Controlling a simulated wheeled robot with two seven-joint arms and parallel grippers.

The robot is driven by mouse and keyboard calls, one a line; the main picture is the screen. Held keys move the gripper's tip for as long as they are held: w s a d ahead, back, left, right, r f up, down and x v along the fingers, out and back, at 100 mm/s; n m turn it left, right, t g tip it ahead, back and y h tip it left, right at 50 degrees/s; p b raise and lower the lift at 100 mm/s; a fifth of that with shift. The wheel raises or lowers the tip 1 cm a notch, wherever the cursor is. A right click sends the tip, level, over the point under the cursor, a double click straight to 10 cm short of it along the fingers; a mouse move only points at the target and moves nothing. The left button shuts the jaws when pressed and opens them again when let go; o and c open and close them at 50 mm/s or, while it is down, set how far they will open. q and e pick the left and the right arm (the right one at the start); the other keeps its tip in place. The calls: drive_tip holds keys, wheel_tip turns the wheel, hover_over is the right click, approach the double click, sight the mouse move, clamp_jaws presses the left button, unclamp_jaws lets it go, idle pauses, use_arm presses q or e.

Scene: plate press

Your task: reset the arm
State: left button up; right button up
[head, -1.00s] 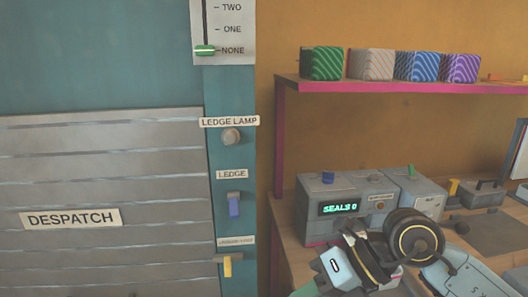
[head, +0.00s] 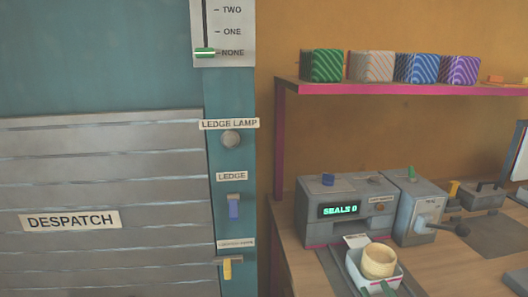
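A grey press unit (head: 345,212) with a lit "SEALS 0" display stands on the bench at the right. A grey box (head: 415,208) beside it carries a lever with a dark round knob (head: 462,230), which points to the right. My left gripper is not in view.
The white tray (head: 353,262) holds a round cream piece (head: 379,261). A pink-edged shelf (head: 400,88) above holds several striped blocks. The grey shutter marked DESPATCH (head: 110,180) and a teal post with switches (head: 234,206) stand left. Bench space right of the tray is clear.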

drive_tip(key=s+d+f+m+g, duration=0.1)
drive_tip(key=s+f+m+g, duration=0.1)
drive_tip(key=s+f+g, duration=1.45)
drive_tip(key=s+d+f+t, duration=0.1)
drive_tip(key=s+f, duration=0.2)
drive_tip(key=f, duration=1)
drive_tip(key=s+d+f+t, duration=0.1)
drive_tip(key=s+f, duration=0.2)
drive_tip(key=f, duration=1)
drive_tip(key=s+d+f, duration=0.3)
drive_tip(key=s+f, duration=0.4)
drive_tip(key=s+d+f, duration=0.3)
drive_tip(key=s+f, duration=0.4)
drive_tip(key=s, duration=0.1)
drive_tip(key=shift+d+f+n+g+h, duration=0.3)
drive_tip(key=shift+f+g, duration=0.05)
drive_tip(key=shift+f, duration=0.05)
drive_tip(key=shift+s+d+f, duration=0.1)
drive_tip(key=shift+s, duration=0.3)
drive_tip(key=shift+c, duration=1.3)
drive_tip(key=shift+s, duration=0.1)
clamp_jaws()
